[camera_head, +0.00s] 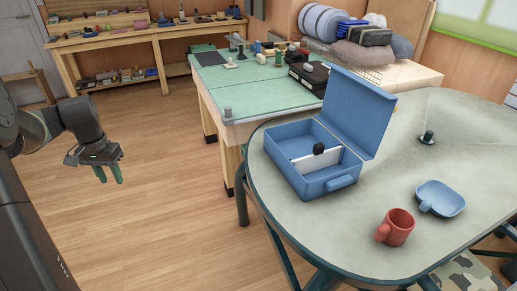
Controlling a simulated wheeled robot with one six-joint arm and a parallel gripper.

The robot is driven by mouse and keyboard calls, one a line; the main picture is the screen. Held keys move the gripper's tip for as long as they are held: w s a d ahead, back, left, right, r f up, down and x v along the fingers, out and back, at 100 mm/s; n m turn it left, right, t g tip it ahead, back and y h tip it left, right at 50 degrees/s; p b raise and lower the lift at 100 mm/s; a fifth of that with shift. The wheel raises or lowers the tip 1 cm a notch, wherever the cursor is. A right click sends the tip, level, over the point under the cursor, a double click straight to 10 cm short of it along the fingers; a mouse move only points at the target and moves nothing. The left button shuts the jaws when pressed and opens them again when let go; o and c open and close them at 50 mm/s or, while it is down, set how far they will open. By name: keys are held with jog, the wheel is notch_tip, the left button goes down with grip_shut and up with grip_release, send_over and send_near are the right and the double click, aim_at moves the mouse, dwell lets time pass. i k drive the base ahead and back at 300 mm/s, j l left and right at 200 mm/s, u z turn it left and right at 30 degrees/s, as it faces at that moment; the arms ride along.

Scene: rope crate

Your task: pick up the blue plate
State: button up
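The blue plate (445,197) is a small, shallow, rounded-square dish. It lies on the right part of the grey table, with a small blue tab at its lower left edge. My gripper (110,181) hangs over the wooden floor at the left, far from the plate. Its two green fingers point down with a gap between them, and nothing is seen in it.
A red mug (400,226) stands just left of and nearer than the plate. An open blue box (311,187) with a raised lid stands left on the grey table (300,232). A green-topped workbench (262,96) stands behind. Floor between my gripper and the table is clear.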

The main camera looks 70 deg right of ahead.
aim_at(434, 196)
jog(key=k+l+u, duration=0.2)
jog(key=k+u, duration=0.25)
jog(key=k+l+u, duration=0.15)
jog(key=k+u, duration=0.15)
jog(key=u, duration=0.2)
jog(key=k+j+u, duration=0.1)
jog(key=k+u, duration=0.35)
jog(key=z, duration=3.45)
